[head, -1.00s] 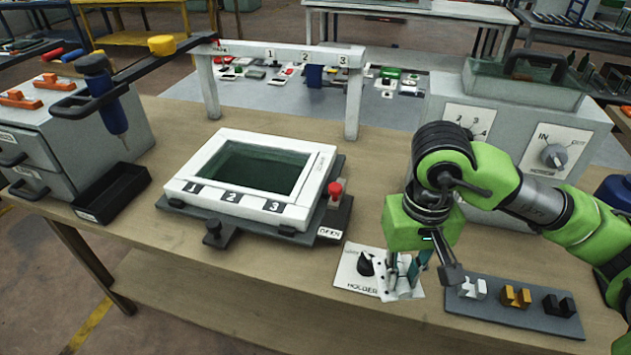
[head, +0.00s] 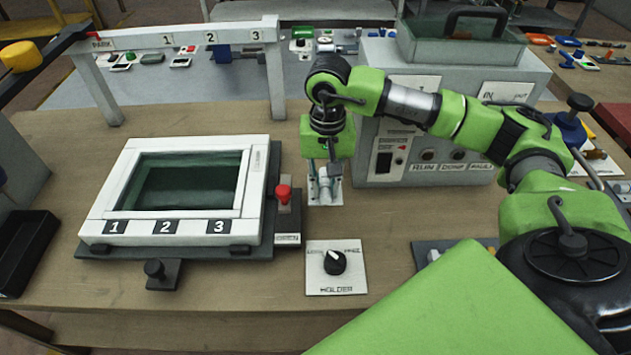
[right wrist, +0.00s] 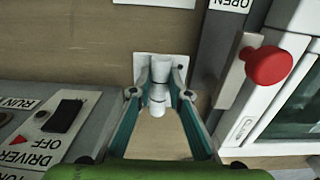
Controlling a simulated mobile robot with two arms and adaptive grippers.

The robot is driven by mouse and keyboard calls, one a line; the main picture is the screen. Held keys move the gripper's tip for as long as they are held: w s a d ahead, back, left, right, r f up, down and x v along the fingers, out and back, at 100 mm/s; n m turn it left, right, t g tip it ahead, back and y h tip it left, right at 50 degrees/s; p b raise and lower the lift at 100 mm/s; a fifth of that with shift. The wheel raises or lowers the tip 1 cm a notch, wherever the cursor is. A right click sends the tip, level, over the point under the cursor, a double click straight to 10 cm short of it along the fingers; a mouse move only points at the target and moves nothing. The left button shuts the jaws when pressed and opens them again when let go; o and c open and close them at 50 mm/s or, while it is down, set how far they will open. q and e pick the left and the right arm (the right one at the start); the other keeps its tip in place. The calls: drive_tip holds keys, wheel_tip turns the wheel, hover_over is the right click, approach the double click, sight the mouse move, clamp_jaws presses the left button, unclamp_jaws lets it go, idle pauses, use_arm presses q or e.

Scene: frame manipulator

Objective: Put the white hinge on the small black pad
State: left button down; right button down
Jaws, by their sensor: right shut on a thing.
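The white hinge (head: 325,194) shows as a small white plate with a pale barrel, partly covered by my right gripper (head: 323,176). In the right wrist view, the two fingers of the right gripper (right wrist: 159,92) are shut on the hinge barrel (right wrist: 158,104), with the plate (right wrist: 146,69) at their tips. It is over the bare table strip between the white frame and the grey control box. I cannot tell whether it touches the table. I cannot pick out the small black pad for sure in either view. My left gripper is out of view.
The white frame (head: 104,222) with a red knob (head: 284,193) is left of the gripper. The grey control box (head: 430,172) stands close at right. The holder dial plate (head: 322,286) lies nearer me. A black tray (head: 12,280) is at far left.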

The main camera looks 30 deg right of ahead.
sight(322, 192)
wheel_tip(322, 192, down, 4)
drive_tip(key=shift+w+r, duration=0.1)
drive_tip(key=shift+r, duration=0.05)
drive_tip(key=shift+w+p, duration=0.4)
drive_tip(key=shift+w+d, duration=0.1)
drive_tip(key=shift+w, duration=0.2)
drive_tip(key=shift+w+d+p, duration=0.25)
drive_tip(key=shift+w+p, duration=0.45)
drive_tip(key=shift+w, duration=0.4)
drive_tip(key=shift+w+f, duration=0.2)
drive_tip(key=shift+w, duration=0.05)
drive_tip(key=shift+f+p, duration=0.4)
drive_tip(key=shift+f, duration=0.05)
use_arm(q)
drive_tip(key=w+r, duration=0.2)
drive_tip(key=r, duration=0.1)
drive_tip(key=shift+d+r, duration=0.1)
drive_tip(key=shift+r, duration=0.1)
use_arm(e)
drive_tip(key=shift+f, duration=0.1)
drive_tip(key=shift+s, duration=0.1)
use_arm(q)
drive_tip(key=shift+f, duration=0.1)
use_arm(e)
drive_tip(key=shift+f, duration=0.1)
